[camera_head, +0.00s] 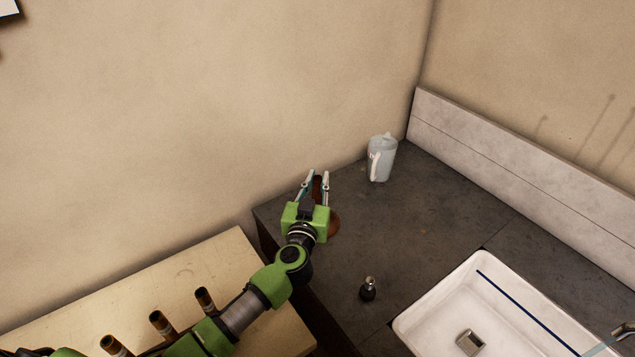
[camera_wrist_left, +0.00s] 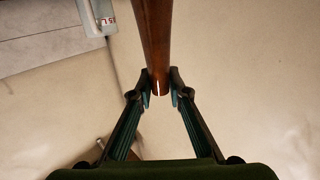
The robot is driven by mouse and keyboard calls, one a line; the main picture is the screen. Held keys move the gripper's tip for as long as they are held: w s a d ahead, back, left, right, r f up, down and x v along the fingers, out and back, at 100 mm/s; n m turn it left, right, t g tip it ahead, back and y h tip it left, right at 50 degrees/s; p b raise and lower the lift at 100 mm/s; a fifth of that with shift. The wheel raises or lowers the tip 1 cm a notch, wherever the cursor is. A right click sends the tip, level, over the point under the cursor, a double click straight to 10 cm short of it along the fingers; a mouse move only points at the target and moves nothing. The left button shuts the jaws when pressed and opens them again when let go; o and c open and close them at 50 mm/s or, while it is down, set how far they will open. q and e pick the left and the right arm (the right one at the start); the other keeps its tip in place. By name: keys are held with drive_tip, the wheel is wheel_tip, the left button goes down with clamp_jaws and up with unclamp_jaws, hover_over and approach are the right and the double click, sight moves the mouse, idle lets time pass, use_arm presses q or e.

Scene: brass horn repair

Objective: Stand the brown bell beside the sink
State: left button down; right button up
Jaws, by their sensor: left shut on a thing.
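The brown bell (camera_head: 334,225) is at the left end of the dark counter, partly hidden behind my left gripper. Its stem shows between the fingers, and its wider end shows to the right of the wrist. My left gripper (camera_head: 315,180) is shut on the stem. In the left wrist view, the bell (camera_wrist_left: 155,40) runs up out of frame from the fingertips (camera_wrist_left: 160,92). I cannot tell whether the bell touches the counter. The white sink (camera_head: 483,258) is at the lower right, apart from the bell. My right gripper is not in view.
A pale jug (camera_head: 380,158) stands at the back near the wall; it also shows in the left wrist view (camera_wrist_left: 97,16). A small dark bottle (camera_head: 368,289) stands left of the sink. Several tubes (camera_head: 160,322) stand on the wooden bench (camera_head: 225,262). The counter's middle (camera_head: 420,220) is clear.

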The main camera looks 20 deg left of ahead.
use_arm(q)
drive_tip(key=c, duration=1.9)
unclamp_jaws()
drive_tip(key=shift+f, duration=0.1)
drive_tip(key=s, duration=0.4)
drive_tip(key=s+d, duration=0.1)
drive_tip(key=s, duration=0.7)
drive_tip(key=shift+d, duration=0.25)
